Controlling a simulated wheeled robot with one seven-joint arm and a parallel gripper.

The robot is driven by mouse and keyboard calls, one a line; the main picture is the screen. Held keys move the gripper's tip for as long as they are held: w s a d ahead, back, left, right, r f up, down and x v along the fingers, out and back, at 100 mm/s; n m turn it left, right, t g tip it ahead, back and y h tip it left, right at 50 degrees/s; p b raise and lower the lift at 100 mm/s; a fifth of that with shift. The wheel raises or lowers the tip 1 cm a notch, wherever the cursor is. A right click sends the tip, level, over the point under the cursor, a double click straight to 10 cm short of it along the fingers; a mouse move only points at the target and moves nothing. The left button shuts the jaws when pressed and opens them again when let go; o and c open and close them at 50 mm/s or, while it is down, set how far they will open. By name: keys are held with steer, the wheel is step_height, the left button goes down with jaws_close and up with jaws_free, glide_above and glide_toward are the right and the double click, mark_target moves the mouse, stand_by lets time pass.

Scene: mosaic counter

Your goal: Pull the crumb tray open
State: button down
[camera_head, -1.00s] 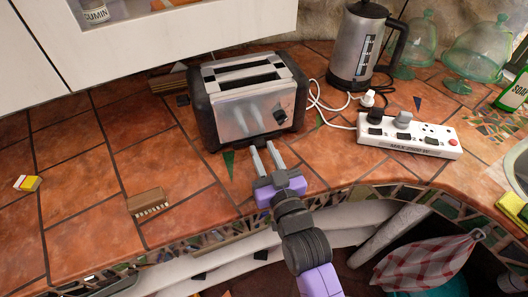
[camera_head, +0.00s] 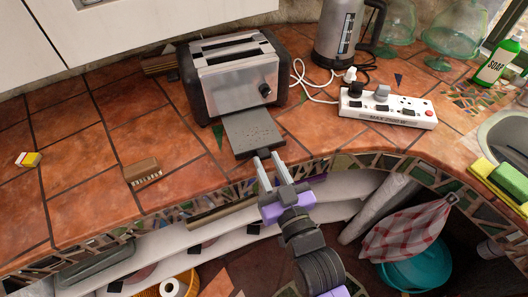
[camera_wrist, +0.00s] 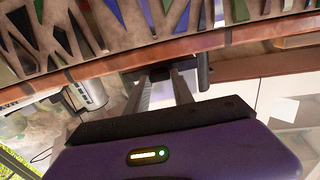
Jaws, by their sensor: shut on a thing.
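The silver and black toaster (camera_head: 234,80) stands on the tiled counter. Its grey crumb tray (camera_head: 252,131) sticks out from under the front, toward the counter's edge. My gripper (camera_head: 264,161) is at the tray's front end, with its two fingers shut on that front part. In the wrist view my gripper (camera_wrist: 164,78) reaches to a dark piece at the counter's rim; the grip itself is partly hidden there. The tray's rear end is hidden under the toaster.
A white power strip (camera_head: 387,108) and a kettle (camera_head: 342,35) stand right of the toaster, with cords between. A brown brush (camera_head: 143,172) and a small yellow-white block (camera_head: 28,160) lie on the left. Shelves lie below the counter's mosaic edge.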

steer(key=shift+s, duration=0.1)
steer(key=c, duration=1.1)
jaws_free()
steer(key=b+v, duration=0.1)
steer(key=v, duration=0.7)
steer(key=shift+r, duration=0.15)
steer(key=s+d+m+h, duration=0.1)
steer(key=s+d+h, duration=0.1)
steer(key=s+d, duration=0.4)
steer(key=s+d+m+g+h, duration=0.1)
steer(key=s+d+m+h, duration=0.1)
steer(key=s+d, duration=0.4)
steer(key=s+d+m+h, duration=0.2)
steer(key=s+d, duration=0.4)
steer(key=s, duration=0.8)
steer(key=shift+d+g+h, duration=0.25)
steer(key=shift+g+h, duration=0.05)
steer(key=shift+h, duration=0.5)
